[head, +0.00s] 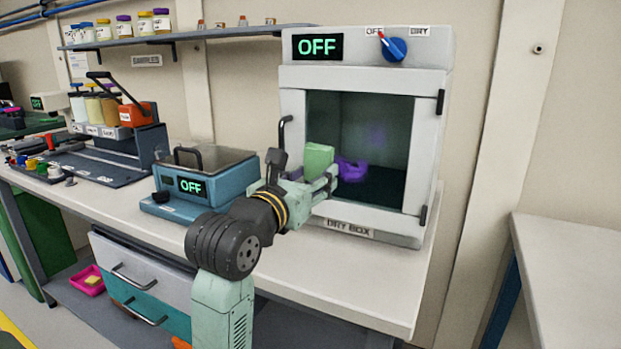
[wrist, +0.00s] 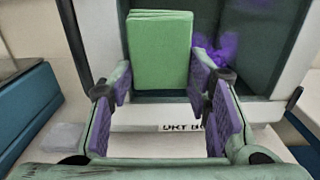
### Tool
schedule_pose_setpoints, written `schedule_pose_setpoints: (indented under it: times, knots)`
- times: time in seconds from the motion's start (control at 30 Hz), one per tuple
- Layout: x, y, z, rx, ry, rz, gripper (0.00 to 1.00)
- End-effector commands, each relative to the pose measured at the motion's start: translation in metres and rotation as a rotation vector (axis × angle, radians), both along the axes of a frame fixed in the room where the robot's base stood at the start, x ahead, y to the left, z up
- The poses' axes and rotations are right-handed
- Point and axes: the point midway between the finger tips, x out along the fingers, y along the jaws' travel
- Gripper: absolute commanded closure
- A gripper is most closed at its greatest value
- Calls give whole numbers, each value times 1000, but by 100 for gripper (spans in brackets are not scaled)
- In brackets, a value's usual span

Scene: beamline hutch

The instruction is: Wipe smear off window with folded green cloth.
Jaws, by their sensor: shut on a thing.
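The folded green cloth (head: 318,160) is held in my gripper (head: 330,173) in front of the dry box, near the lower left of its window. In the wrist view the cloth (wrist: 160,50) stands upright as a thick block between the purple-padded fingers of my gripper (wrist: 158,85). The dark window (head: 388,165) is set in a white door. A hazy purple smear (head: 377,138) shows on it, up and right of the cloth. Whether the cloth touches the glass cannot be told.
The white dry box (head: 290,90) stands on the bench (head: 385,290), its display reading OFF and its blue knob (head: 395,49) at top right. A door handle (head: 285,135) sticks out left of the window. A blue heater unit (head: 215,170) stands left of my arm.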

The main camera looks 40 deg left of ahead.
Motion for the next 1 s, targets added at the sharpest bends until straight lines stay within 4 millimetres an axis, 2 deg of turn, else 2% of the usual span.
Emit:
schedule_pose_setpoints:
  times: [0.47, 1.0]
  knots:
    - [1, 0, 0, 0, 0, 0, 77]
    - [11, 3, 0, -1, 0, -1, 77]
